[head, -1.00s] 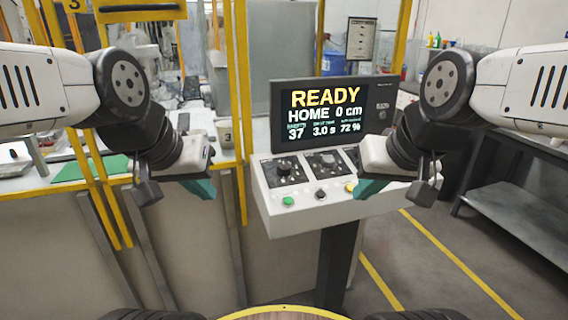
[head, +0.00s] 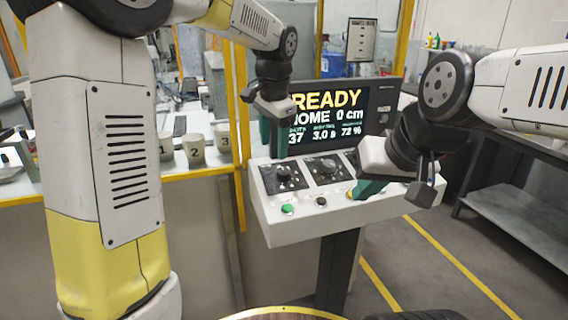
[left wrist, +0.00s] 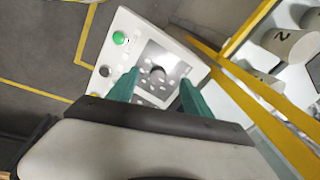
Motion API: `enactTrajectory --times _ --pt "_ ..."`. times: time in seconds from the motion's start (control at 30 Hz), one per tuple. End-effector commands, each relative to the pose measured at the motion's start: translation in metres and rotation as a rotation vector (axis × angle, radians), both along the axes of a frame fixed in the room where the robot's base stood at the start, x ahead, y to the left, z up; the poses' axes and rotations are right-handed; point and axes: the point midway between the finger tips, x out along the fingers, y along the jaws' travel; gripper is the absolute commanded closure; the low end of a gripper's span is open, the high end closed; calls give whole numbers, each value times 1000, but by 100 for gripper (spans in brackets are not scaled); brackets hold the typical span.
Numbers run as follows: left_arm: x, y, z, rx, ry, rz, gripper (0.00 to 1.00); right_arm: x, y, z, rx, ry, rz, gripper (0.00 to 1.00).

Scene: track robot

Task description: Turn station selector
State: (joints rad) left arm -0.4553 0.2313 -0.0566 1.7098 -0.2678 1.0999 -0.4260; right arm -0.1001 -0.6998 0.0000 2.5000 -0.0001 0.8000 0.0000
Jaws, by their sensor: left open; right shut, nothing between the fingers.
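The white control console (head: 310,218) carries a left knob (head: 283,172) on a dark dial plate and a middle knob (head: 326,166). A third dial at the right is partly hidden by my right gripper. The dial labels are too small to read, so I cannot tell which is the station selector. My left gripper (head: 273,146) is open, pointing down above the left dial. In the left wrist view a knob (left wrist: 157,75) shows between its green fingers, with no clear contact. My right gripper (head: 366,188) is shut and empty over the console's right part.
The screen (head: 340,115) reads READY, HOME 0 cm, partly covered by my left gripper. Green (head: 287,209), black (head: 321,202) and yellow (head: 350,193) buttons line the front.

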Motion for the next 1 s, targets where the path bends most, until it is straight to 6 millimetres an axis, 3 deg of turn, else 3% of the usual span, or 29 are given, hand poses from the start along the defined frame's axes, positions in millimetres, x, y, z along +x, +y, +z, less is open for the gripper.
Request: enactTrajectory --times 0.1,0.23,0.37,0.7,1.0 --pt "20 -24 -16 60 24 -82 41 0 0 0 0 0 0 100" --pt "29 -34 -24 92 35 -122 41 0 0 0 0 0 0 100" --pt "32 -34 -34 97 37 -129 41 0 0 0 0 0 0 100" --pt "40 -28 -86 96 38 -127 41 0 0 0 0 0 0 100" --pt "43 -26 -101 94 36 -126 41 0 0 0 0 0 0 100"
